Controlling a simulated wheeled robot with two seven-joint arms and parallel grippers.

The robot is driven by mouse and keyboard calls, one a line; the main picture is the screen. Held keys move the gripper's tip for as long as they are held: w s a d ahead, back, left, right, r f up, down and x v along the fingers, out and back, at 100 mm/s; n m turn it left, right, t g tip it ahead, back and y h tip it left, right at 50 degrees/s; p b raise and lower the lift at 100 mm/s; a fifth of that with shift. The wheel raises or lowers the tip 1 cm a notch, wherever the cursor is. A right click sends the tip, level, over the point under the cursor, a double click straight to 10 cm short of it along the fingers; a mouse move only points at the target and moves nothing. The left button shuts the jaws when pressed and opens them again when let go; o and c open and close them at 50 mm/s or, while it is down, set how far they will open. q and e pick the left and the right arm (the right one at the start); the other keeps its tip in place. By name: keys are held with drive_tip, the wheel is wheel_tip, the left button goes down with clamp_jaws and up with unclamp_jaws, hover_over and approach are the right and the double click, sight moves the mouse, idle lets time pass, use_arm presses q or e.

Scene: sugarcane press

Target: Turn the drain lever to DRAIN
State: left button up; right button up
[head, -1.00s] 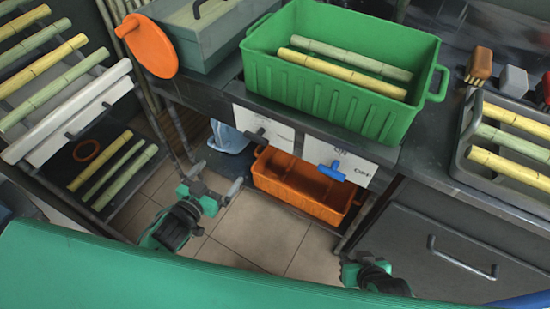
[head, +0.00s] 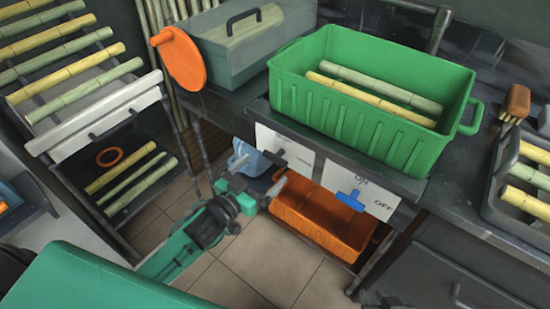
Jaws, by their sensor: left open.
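A dark lever (head: 274,157) sits on a white plate (head: 298,153) on the front of the bench, below the green crate; the plate's lettering is too small to read. A blue lever (head: 350,201) sits on a second white plate to the right, marked ON and OFF. My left gripper (head: 257,174) is open and empty, just in front of and below the dark lever, with one finger on each side of it in the picture. I cannot tell the gap in depth. My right gripper (head: 384,299) barely shows at the bottom edge; its jaws cannot be made out.
An orange bin (head: 325,222) stands under the bench, with a pale blue container (head: 250,158) left of it. The green crate (head: 350,112) holds cane pieces above. A cane rack (head: 95,135) stands left. Tiled floor is clear in front.

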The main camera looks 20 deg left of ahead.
sight(273, 161)
use_arm(q)
drive_tip(key=shift+x, duration=3.2)
drive_tip(key=shift+c, duration=0.4)
drive_tip(key=c, duration=0.8)
